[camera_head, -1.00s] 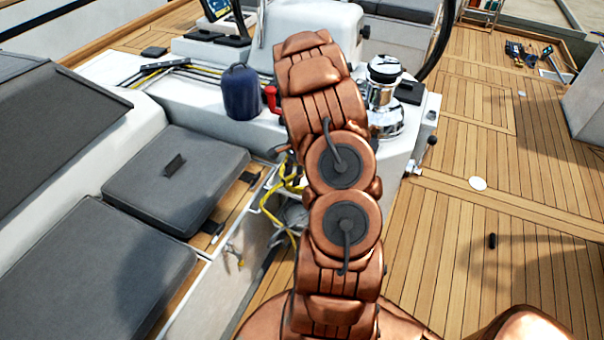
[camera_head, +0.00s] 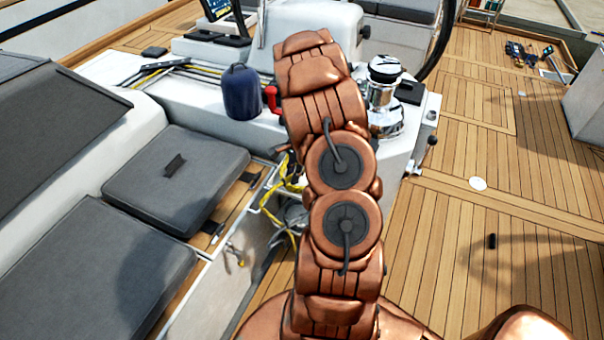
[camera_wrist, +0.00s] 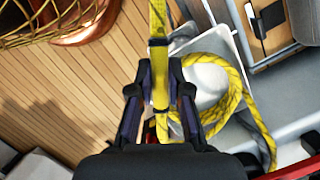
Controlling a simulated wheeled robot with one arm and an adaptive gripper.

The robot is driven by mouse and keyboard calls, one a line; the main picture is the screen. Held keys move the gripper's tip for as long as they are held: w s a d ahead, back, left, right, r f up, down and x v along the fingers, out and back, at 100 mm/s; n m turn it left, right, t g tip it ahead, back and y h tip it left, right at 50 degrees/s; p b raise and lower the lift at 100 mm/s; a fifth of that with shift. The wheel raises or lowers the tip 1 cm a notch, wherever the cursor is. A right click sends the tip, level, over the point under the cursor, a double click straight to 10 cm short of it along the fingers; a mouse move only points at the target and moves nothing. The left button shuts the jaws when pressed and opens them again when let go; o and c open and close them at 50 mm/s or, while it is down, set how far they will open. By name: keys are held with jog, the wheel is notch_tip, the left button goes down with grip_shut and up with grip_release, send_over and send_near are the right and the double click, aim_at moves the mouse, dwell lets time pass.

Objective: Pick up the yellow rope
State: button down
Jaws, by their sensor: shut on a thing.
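The yellow rope (camera_wrist: 159,90) runs between the two fingers of my gripper (camera_wrist: 160,105) in the wrist view. The fingers are shut on it, and the rope extends past the fingertips to the top of the picture. More of the rope (camera_wrist: 232,80) lies in a loop around a pale rounded object to the right. In the head view, part of the yellow rope (camera_head: 290,185) hangs at the side of the white console, left of my arm. My gripper is hidden behind my arm in the head view.
A chrome winch (camera_head: 384,100), a dark blue cylinder (camera_head: 241,92) and a red handle (camera_head: 271,98) stand on the white console. Grey cushions (camera_head: 175,180) line the bench at left. The wooden deck (camera_head: 520,200) at right is mostly open. Yellow netting (camera_wrist: 60,20) shows at the wrist view's top left.

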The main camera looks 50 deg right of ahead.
jog(key=shift+r, duration=1.45)
jog(key=shift+p, duration=0.3)
jog(key=shift+r+p, duration=0.35)
jog(key=shift+r, duration=1.15)
